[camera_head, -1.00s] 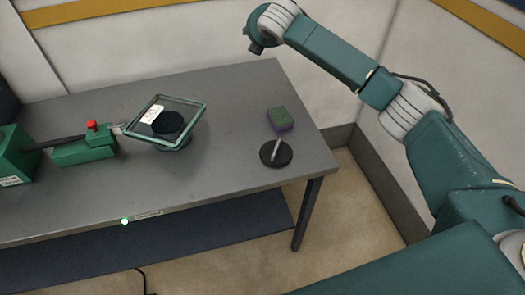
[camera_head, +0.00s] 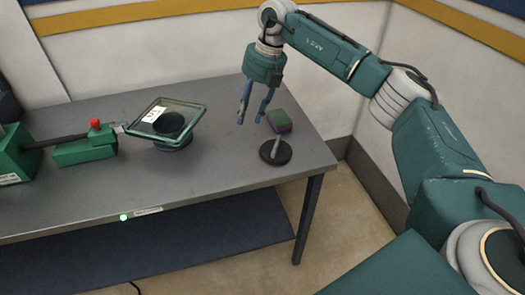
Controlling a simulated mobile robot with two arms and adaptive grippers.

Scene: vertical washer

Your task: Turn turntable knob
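A round black disc with an upright grey peg (camera_head: 275,151), which looks like the knob, is on the right part of the grey table (camera_head: 220,180). A turntable-like fixture (camera_head: 168,124) stands left of it: a tilted square glass-edged frame with a black disc and a white label, on a round base. My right gripper (camera_head: 249,121) points down with its blue-grey fingers apart and nothing between them. It is above the table, up and left of the peg and apart from it in the picture. My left gripper is out of view.
A green and purple block (camera_head: 280,121) lies just behind the peg disc, close to my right gripper. A green box with a red button (camera_head: 95,125) and a larger green unit (camera_head: 14,155) stand at the left. The table front between fixture and disc is clear.

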